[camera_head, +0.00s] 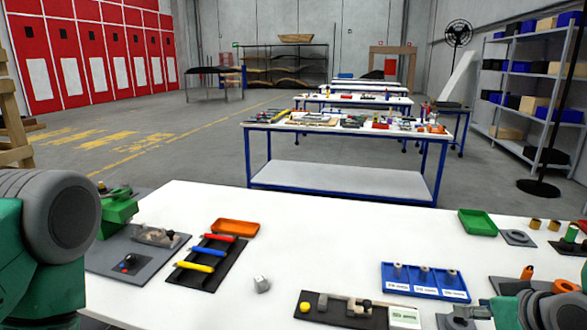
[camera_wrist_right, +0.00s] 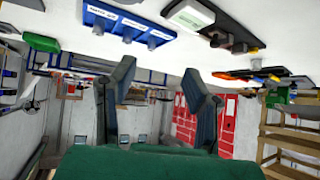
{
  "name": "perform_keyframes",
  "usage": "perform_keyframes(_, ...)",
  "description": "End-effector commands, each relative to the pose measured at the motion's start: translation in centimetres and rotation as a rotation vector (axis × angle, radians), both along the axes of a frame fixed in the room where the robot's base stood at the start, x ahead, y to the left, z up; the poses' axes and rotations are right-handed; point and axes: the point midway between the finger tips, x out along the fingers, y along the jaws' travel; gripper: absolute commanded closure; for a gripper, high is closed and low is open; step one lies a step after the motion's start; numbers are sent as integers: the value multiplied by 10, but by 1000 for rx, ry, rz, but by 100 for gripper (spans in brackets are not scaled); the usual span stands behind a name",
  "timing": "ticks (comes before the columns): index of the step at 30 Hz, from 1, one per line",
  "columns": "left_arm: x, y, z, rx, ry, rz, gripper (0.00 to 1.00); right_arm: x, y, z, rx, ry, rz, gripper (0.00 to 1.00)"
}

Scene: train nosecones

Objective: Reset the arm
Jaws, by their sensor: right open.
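My right gripper (camera_head: 462,318) is at the bottom right of the head view, partly cut off by the frame edge, over the front part of the white table (camera_head: 330,235). In the right wrist view its two dark fingers (camera_wrist_right: 159,95) stand wide apart with nothing between them. A blue tray (camera_head: 391,285) with grey nosecone-like pieces (camera_head: 424,273) and white labels lies just behind the gripper. It also shows in the right wrist view (camera_wrist_right: 115,30). My left arm fills the left edge of the head view, but its gripper is out of frame.
A dark board (camera_head: 335,318) with small parts lies left of the right gripper. A small grey block (camera_head: 262,285), a rack of coloured tools (camera_head: 204,253) and an orange tray (camera_head: 236,227) lie farther left. A green tray (camera_head: 478,222) is at the back right. The table's middle is clear.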

Motion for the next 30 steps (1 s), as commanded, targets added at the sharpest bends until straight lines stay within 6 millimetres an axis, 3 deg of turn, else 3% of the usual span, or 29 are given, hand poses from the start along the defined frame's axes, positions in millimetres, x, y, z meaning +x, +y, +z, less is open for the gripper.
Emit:
perform_keyframes(8, 0, 0, 0, 0, 1, 0, 100, -52, 15, -75, -3, 199, -30, 58)
perform_keyframes(11, -1, 0, 0, 0, 1, 0, 100, -81, 23, -109, -7, 300, -46, 58)
perform_keyframes(15, 0, 0, 0, 0, 1, 0, 100, -139, 35, -161, -21, 472, -72, 58)
perform_keyframes(18, 0, 0, 0, 0, 1, 0, 100, -182, 44, -189, -32, 586, -90, 58)
perform_keyframes(27, 0, 0, 0, 0, 1, 0, 100, -293, 61, -234, -67, 852, -126, 58)
perform_keyframes(30, 0, 0, -24, 0, 0, 0, 100, -284, 62, -257, -74, 832, -115, 58)
